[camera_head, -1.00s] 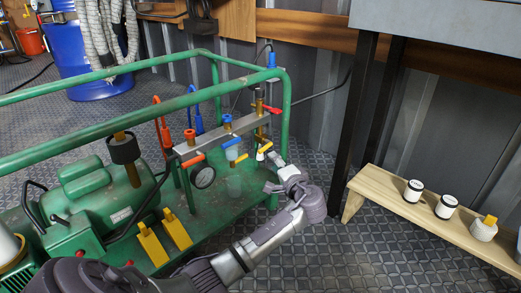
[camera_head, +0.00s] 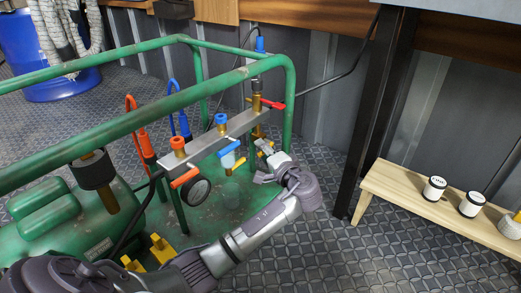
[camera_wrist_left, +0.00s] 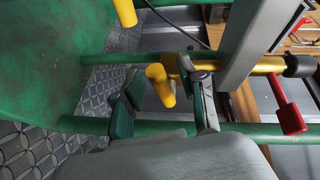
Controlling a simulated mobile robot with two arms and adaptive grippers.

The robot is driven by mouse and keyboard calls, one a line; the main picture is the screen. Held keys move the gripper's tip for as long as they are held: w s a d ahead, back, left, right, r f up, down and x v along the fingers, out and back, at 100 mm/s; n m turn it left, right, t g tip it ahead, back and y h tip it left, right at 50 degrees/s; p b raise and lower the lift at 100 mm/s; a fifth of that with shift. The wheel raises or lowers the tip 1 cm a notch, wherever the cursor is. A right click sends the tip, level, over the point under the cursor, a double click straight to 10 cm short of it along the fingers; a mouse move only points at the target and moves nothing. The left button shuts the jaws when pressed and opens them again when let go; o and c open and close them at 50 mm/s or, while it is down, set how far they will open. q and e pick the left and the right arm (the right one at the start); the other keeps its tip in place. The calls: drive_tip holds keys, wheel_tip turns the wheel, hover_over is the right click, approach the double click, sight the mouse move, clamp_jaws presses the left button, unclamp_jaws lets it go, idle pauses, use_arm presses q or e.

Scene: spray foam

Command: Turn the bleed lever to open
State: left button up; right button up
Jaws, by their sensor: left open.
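My left gripper (camera_head: 266,152) reaches to the right end of a grey manifold bar (camera_head: 222,139). A small yellow lever (camera_wrist_left: 160,84) at that end stands between the two open fingers in the left wrist view. I cannot tell whether either finger touches it. A red lever (camera_head: 272,104) sticks out above on a brass fitting, and it also shows at the right of the left wrist view (camera_wrist_left: 287,108). Another yellow lever (camera_head: 238,164) hangs farther left on the bar, beside a blue lever (camera_head: 229,147) and an orange lever (camera_head: 185,178). No label marks the bleed lever. My right gripper is not visible.
A green tube frame (camera_head: 292,100) surrounds the machine, with a rail close to the gripper. A round gauge (camera_head: 196,192) hangs under the bar. A wooden bench (camera_head: 395,190) with small white-and-black containers stands right, beside a dark table leg (camera_head: 378,110).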

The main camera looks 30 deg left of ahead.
use_arm(q)
clamp_jaws()
idle(0.4)
drive_tip(key=shift+w+f+n+t+y, duration=0.15)
drive_tip(key=shift+f+n+t+y, duration=0.3)
drive_tip(key=shift+n, duration=0.65)
drive_tip(key=shift+w+d+f+n+g+y, duration=0.1)
drive_tip(key=shift+w+f+n+g+y, duration=0.6)
drive_tip(key=shift+n, duration=1.6)
drive_tip(key=shift+w+f+n+t+y, duration=0.15)
drive_tip(key=shift+w+n+y, duration=0.2)
drive_tip(key=shift+n+y, duration=1.4)
drive_tip(key=shift+w+d+f+n+g+y, duration=0.1)
drive_tip(key=shift+w+f+n+g+y, duration=0.35)
drive_tip(key=shift+n, duration=2.4)
drive_tip(key=shift+w+r, duration=0.1)
